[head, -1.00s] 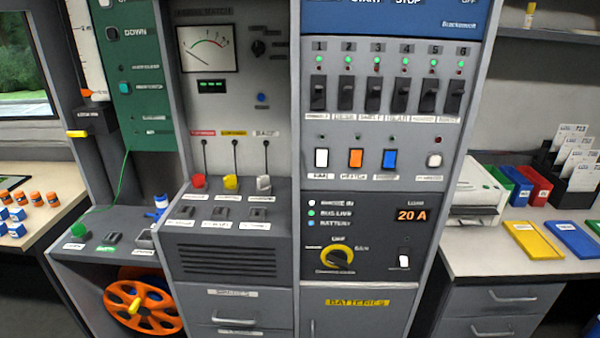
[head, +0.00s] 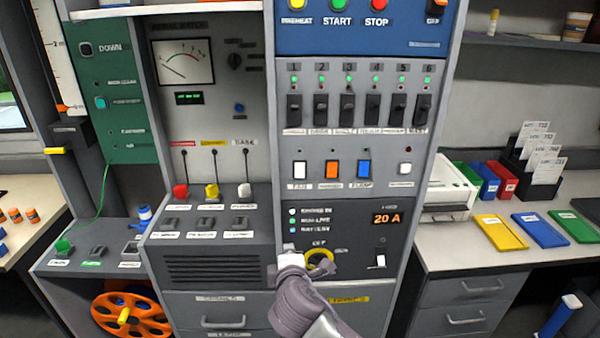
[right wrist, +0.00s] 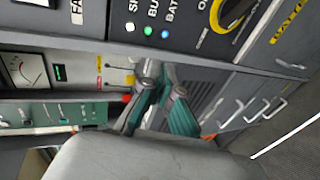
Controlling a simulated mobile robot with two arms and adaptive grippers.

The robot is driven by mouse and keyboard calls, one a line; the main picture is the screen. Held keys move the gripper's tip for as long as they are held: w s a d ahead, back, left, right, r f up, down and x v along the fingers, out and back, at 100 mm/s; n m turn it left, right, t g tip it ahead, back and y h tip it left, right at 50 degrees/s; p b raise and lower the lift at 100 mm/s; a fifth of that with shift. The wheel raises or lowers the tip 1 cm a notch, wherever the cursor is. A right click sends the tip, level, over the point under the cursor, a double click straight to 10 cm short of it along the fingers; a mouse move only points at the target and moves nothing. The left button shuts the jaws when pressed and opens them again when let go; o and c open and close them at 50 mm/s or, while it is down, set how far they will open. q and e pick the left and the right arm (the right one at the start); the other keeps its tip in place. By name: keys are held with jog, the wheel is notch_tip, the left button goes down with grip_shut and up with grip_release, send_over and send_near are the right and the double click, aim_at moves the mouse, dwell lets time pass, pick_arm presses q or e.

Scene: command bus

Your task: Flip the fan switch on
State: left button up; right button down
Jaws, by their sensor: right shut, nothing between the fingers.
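The fan switch (head: 300,170) is a white rocker at the left of a row of three coloured rockers, with a label reading FAN under it. It stands below the row of black breaker switches on the grey panel. My right gripper (head: 287,254) is in front of the lower panel, well below the fan switch and apart from it. It covers part of the yellow rotary knob (head: 319,262). In the right wrist view the gripper's fingers (right wrist: 160,75) are shut with nothing held. The fan rocker is not visible there, only part of its label. My left gripper is not in view.
Beside the fan switch are an orange rocker (head: 332,170) and a blue rocker (head: 363,170). Black breaker switches (head: 349,107) line up above. Red, yellow and white levers (head: 211,191) stand on a ledge to the left. The space before the panel's rockers is clear.

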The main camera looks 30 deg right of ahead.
aim_at(300, 176)
jog(key=s+r+h, duration=0.1)
jog(key=s+r, duration=0.1)
jog(key=r, duration=0.5)
jog(key=s+r+t+h+p, duration=0.1)
jog(key=s+r, duration=0.1)
jog(key=r, duration=0.5)
jog(key=shift+s+d+r+t, duration=0.25)
jog(key=shift+s+d+t, duration=0.05)
jog(key=shift+s+d, duration=0.05)
jog(key=shift+w, duration=0.1)
jog(key=p+x, duration=0.3)
jog(key=x, duration=0.9)
jog(key=shift+w+d+r, duration=0.1)
jog(key=shift+w+d, duration=0.1)
jog(key=shift+w, duration=0.05)
jog(key=shift+w+d+m, duration=0.3)
jog(key=shift+w+d, duration=0.05)
jog(key=shift+w, duration=0.2)
